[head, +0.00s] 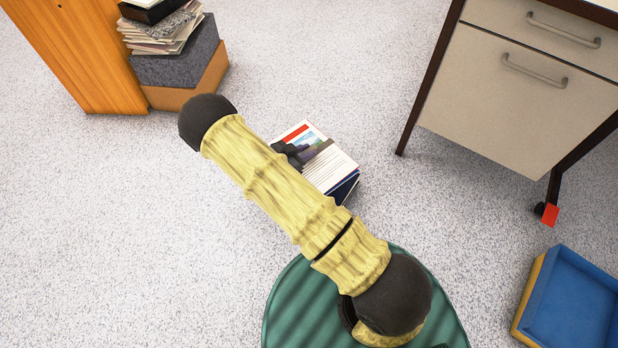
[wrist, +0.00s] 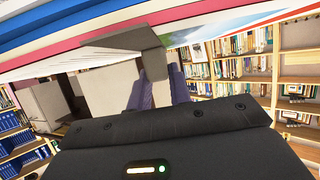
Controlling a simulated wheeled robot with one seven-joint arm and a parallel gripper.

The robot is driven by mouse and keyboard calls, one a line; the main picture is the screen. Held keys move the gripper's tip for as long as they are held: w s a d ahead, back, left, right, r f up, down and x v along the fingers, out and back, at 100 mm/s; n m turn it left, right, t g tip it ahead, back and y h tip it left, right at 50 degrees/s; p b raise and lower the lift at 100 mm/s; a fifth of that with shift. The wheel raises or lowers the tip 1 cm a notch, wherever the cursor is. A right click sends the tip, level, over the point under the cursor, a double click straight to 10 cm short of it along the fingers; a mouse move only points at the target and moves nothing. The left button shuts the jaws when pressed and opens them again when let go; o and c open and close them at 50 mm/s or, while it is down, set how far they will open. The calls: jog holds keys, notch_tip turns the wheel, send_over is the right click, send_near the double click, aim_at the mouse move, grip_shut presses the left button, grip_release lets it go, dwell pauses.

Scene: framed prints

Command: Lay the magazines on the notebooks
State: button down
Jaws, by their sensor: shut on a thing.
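A small stack of magazines (head: 330,168) shows past my forearm in the head view, with a red, white and picture-printed cover on top and dark blue edges below. My gripper (head: 290,152) is dark, partly hidden by my forearm, and shut at the stack's left side. In the wrist view, the magazines' blue, white and pink edges (wrist: 75,32) cross the top, with a grey finger of my gripper (wrist: 150,50) against them. I cannot tell how high the stack is above the floor. I cannot identify the notebooks for certain.
A pile of papers (head: 165,35) lies on a grey block (head: 180,65) beside an orange wooden cabinet (head: 75,50). A beige drawer unit (head: 510,100) stands at right, a blue tray (head: 580,305) at lower right. Speckled floor between is clear. Bookshelves (wrist: 230,75) fill the wrist background.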

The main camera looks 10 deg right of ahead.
notch_tip(320, 180, down, 6)
jog(key=b, duration=0.4)
jog(key=shift+d+f, duration=0.1)
jog(key=shift+f, duration=0.05)
jog(key=shift+f+b, duration=0.35)
jog(key=shift+b, duration=0.15)
jog(key=shift+f+b, duration=1.05)
jog(key=shift+f, duration=0.4)
jog(key=shift+f, duration=0.1)
jog(key=c, duration=1.3)
grip_release()
